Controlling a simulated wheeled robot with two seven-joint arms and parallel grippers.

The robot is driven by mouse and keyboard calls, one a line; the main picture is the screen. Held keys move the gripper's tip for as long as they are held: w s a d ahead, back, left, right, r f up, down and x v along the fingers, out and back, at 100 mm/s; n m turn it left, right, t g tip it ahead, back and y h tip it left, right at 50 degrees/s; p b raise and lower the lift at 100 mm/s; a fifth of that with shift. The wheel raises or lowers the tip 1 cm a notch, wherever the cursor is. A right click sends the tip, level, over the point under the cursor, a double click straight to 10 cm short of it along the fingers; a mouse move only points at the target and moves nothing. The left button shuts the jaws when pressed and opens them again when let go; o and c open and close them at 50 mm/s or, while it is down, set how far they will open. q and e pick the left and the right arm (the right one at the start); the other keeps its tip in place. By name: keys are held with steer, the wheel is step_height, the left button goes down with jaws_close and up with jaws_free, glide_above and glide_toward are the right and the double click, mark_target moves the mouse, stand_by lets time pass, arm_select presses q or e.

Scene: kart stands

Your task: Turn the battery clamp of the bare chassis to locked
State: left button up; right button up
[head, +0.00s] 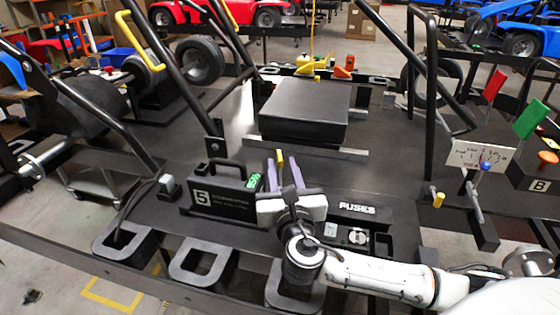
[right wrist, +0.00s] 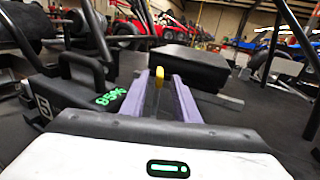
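The bare chassis (head: 395,180) is a dark flat floor with black tubes, seen in the head view. A thin lever with a yellow tip (head: 280,158), probably the battery clamp, stands upright in front of the black block (head: 303,108). My right gripper (head: 284,170) reaches in from the lower right. Its two purple fingers are apart, one on each side of the lever. The right wrist view also shows the yellow tip (right wrist: 158,73) between the fingers (right wrist: 158,95); contact cannot be told. The lever's foot is hidden. My left gripper is not in view.
A black box marked 5 (head: 215,192), with a handle and green display, stands close left of my right gripper. The fuse box (head: 362,225) is close right. Black tubes (head: 428,100) rise at the right, beside red and green flags (head: 528,118).

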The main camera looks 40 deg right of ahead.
steer(key=shift+w+d, duration=0.3)
steer(key=shift+w, duration=0.25)
steer(key=shift+w+d, duration=0.25)
steer(key=shift+w, duration=0.3)
steer(key=c, duration=0.6)
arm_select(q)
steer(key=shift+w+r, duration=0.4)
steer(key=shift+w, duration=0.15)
arm_select(e)
jaws_close()
